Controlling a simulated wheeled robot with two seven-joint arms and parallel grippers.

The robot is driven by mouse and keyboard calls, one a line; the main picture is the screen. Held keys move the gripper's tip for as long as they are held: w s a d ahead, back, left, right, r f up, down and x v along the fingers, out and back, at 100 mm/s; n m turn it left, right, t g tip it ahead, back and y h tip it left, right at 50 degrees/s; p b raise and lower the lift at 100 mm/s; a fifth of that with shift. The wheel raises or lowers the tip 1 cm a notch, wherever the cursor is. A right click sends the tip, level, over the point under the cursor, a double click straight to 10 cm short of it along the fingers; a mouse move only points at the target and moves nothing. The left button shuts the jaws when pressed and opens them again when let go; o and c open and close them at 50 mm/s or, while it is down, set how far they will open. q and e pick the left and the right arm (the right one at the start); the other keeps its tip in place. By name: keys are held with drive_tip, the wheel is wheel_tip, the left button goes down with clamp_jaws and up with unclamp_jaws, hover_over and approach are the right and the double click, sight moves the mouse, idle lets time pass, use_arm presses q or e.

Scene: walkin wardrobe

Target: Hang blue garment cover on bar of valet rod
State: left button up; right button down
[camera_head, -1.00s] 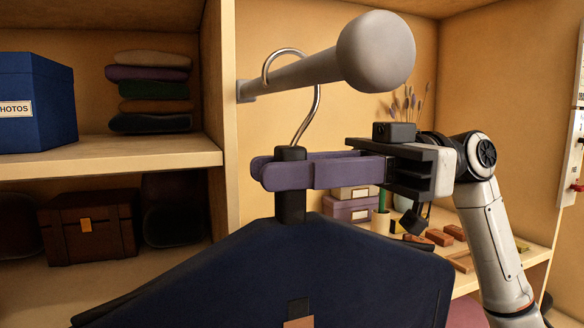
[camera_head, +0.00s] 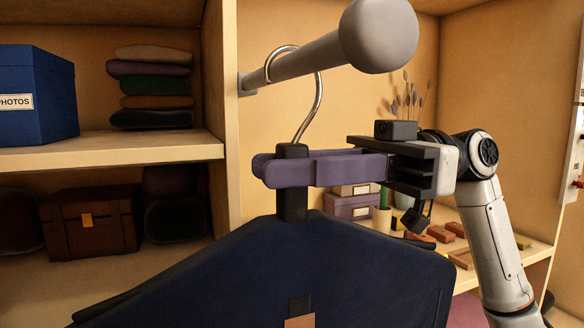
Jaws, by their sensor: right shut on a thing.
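The valet rod (camera_head: 325,57) is a grey bar with a round knob (camera_head: 378,35) at its near end, fixed to the wooden panel. The blue garment cover (camera_head: 250,265) hangs below it, dark navy with a brown-orange patch near the bottom of the view. Its metal hook (camera_head: 318,95) arches over the bar, close above its top; I cannot tell whether it touches. My right gripper (camera_head: 275,169) is shut on the black neck (camera_head: 292,205) of the cover, under the hook, its purple fingers on either side. My left gripper is not in view.
At left, shelves hold a blue photo box (camera_head: 35,95), folded clothes (camera_head: 150,88) and a brown case (camera_head: 88,222). Behind my right gripper, a lower shelf holds purple boxes (camera_head: 350,206) and small wooden blocks (camera_head: 460,257). The wooden panel (camera_head: 220,110) stands close left of the hook.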

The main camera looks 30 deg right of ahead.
drive_tip(key=c, duration=1.5)
unclamp_jaws()
drive_tip(key=shift+f, duration=0.1)
drive_tip(key=shift+d, duration=0.1)
